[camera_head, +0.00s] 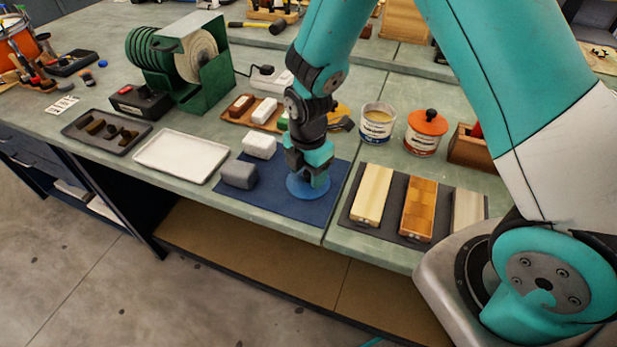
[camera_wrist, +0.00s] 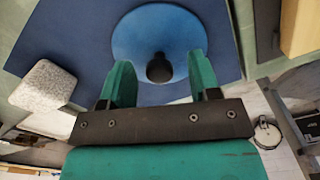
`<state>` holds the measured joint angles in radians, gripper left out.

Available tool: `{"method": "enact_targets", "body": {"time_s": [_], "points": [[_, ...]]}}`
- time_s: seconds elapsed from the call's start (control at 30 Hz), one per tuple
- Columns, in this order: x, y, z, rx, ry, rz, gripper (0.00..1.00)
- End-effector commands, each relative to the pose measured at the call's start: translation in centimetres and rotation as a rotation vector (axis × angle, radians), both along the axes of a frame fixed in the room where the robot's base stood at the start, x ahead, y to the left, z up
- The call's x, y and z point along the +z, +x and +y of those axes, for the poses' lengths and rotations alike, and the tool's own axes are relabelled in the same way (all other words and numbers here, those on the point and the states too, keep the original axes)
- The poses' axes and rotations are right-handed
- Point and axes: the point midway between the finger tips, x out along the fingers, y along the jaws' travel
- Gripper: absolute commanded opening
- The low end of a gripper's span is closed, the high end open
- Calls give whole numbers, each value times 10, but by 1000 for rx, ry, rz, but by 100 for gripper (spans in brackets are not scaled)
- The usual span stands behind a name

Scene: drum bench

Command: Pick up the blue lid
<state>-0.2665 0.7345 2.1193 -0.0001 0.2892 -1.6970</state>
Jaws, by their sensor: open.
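The blue lid (camera_head: 301,187) is a round blue disc lying on the dark blue mat (camera_head: 268,203), near the front edge of the bench. In the wrist view the blue lid (camera_wrist: 135,42) shows a dark round knob (camera_wrist: 159,68) at its middle. My gripper (camera_head: 309,181) points down over the lid, and its fingers hide part of it in the head view. In the wrist view my gripper (camera_wrist: 158,75) is open, with one teal finger on each side of the knob. I cannot tell whether the fingers touch the lid.
A grey block (camera_head: 239,174) and a white block (camera_head: 259,145) sit left of my gripper. Wooden blocks on a dark tray (camera_head: 352,220) lie to the right. An open can (camera_head: 376,123) and an orange-lidded can (camera_head: 426,133) stand behind. A white tray (camera_head: 181,156) lies left.

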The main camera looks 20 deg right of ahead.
Motion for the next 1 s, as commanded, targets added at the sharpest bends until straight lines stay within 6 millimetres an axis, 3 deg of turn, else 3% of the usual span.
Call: {"method": "enact_targets", "body": {"time_s": [0.3, 0.53, 0.57, 0.87, 1.0], "points": [[-9, 0, 0, 0, 1, -2, 56], [-9, 0, 0, 0, 1, -2, 6], [-9, 0, 0, 0, 1, -2, 4], [-7, 1, 0, 0, 1, -2, 3], [2, 1, 0, 0, 1, -4, 3]]}}
